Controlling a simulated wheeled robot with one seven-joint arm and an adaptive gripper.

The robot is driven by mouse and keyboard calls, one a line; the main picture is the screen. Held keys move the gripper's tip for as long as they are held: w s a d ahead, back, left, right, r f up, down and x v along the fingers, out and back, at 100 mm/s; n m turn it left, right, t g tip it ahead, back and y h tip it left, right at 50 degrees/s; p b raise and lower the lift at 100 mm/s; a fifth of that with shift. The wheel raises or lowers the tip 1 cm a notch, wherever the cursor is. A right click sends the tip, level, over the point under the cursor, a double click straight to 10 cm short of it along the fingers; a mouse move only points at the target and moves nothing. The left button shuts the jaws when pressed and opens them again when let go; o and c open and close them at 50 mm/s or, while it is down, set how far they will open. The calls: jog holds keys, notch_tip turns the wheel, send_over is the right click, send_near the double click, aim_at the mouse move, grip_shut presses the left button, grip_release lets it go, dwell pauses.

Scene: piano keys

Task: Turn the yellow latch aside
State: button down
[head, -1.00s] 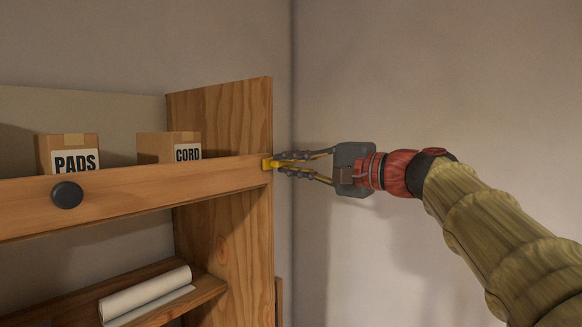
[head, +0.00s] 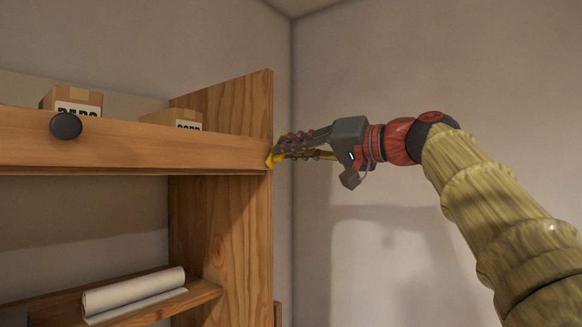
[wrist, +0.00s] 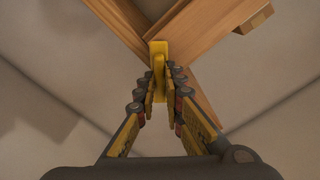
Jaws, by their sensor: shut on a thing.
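The yellow latch (head: 272,160) sits at the right end of the wooden front board, by the side panel's front edge. In the wrist view the yellow latch (wrist: 158,52) stands straight ahead between my fingertips. My gripper (head: 282,152) comes from the right and its fingers are shut on the latch; the wrist view shows the fingertips (wrist: 159,78) closed on both sides of it. The gripper body is rolled over. The fingers hide part of the latch in the head view.
The front board (head: 170,153) carries a round dark knob (head: 66,126). Behind it are a PADS box (head: 78,98) and a CORD box (head: 170,118). A white roll (head: 134,291) lies on a lower shelf. The side panel (head: 222,220) stands upright. Bare wall fills the right.

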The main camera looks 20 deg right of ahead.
jog(key=shift+f+n+b, duration=0.1)
jog(key=shift+n+b, duration=2.3)
jog(key=shift+n, duration=1.6)
jog(key=c, duration=1.9)
grip_release()
jog(key=shift+a, duration=0.1)
jog(key=v, duration=1.2)
